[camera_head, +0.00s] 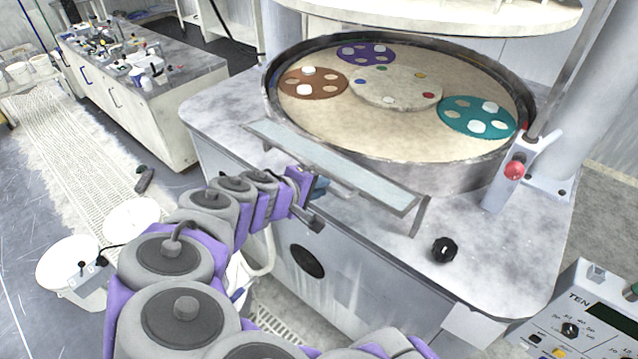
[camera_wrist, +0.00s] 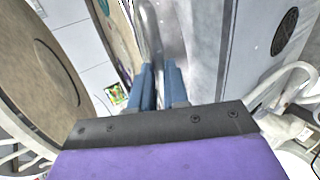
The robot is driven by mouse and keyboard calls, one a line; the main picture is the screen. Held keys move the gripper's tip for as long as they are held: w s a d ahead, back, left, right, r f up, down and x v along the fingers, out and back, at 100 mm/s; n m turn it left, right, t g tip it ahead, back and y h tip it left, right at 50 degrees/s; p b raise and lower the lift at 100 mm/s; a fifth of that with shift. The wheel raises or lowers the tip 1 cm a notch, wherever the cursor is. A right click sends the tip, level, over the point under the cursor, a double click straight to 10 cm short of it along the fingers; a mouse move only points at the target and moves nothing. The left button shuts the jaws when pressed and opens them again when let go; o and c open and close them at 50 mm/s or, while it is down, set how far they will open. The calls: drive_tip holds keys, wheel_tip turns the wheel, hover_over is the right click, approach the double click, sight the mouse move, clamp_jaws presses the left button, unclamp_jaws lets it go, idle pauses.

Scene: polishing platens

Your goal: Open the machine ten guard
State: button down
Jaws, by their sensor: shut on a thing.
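The guard (camera_head: 375,189) is a long, narrow, clear panel with a grey metal frame. It stands along the front of the round platen on the machine labelled TEN, near the basin's rim. My gripper (camera_head: 319,187) reaches it from the front left, near the middle of its length. In the wrist view, my gripper's two blue fingers (camera_wrist: 160,74) are closed around a grey metal bar of the guard (camera_wrist: 151,35). The exact contact is partly hidden by the fingers and the blurred bar.
The platen basin (camera_head: 450,172) holds brown, purple and teal carriers with white discs. A red-topped switch (camera_head: 514,170) and black knob (camera_head: 444,250) sit on the deck. The TEN control box (camera_head: 590,320) is lower right. A cluttered bench (camera_head: 190,85) stands at left, with buckets (camera_head: 70,265) on the floor.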

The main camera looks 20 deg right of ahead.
drive_tip(key=shift+a, duration=0.1)
drive_tip(key=c, duration=1.1)
unclamp_jaws()
drive_tip(key=shift+c, duration=0.2)
